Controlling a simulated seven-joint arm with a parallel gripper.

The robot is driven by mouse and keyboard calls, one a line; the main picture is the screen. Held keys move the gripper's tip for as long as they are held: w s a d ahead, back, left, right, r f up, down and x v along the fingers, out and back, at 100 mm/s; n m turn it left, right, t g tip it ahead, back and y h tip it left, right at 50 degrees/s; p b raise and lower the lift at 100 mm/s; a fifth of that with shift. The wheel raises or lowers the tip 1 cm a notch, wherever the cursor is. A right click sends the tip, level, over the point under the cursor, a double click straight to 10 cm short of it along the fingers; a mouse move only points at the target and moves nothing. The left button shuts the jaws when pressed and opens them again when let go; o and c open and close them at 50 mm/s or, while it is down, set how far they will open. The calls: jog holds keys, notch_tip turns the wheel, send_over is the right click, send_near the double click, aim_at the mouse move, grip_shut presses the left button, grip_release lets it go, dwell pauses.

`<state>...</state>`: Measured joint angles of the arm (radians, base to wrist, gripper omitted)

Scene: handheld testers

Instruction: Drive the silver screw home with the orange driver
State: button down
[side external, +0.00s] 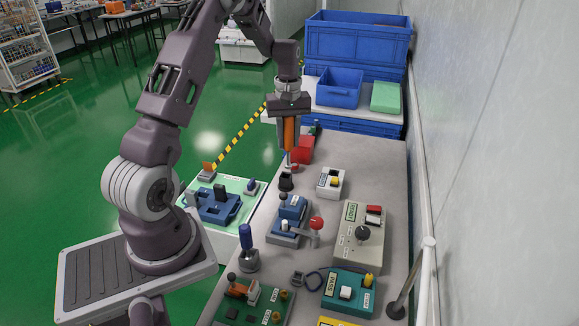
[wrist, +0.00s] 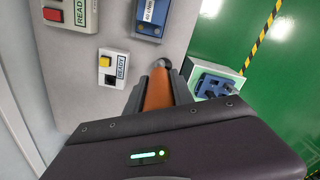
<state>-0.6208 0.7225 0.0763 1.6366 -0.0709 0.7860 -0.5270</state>
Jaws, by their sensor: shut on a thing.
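The orange driver (side external: 289,132) hangs upright from my gripper (side external: 288,118), with its tip pointing down over the far part of the bench. My gripper is shut on its handle. In the wrist view the orange handle (wrist: 157,90) sits between the fingers, and a small dark grey part (wrist: 163,63) shows just beyond it. I cannot tell whether tip and block touch. I cannot pick out the silver screw in either view.
A red block (side external: 303,149) stands close behind the driver. A white box with a yellow button (side external: 330,183) is to the right. A blue device (side external: 290,213) and a beige tester (side external: 358,237) stand nearer. Blue crates (side external: 357,45) are at the back; a wall runs along the right.

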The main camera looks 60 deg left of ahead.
send_over(293, 198)
jog(key=a, duration=0.3)
jog(key=shift+w+a+r, duration=0.15)
jog(key=shift+w+r, duration=0.05)
jog(key=shift+w, duration=0.15)
jog(key=shift+f, duration=0.1)
jog(key=shift+f, duration=2.7)
jog(key=shift+f, duration=0.85)
dwell(3.3)
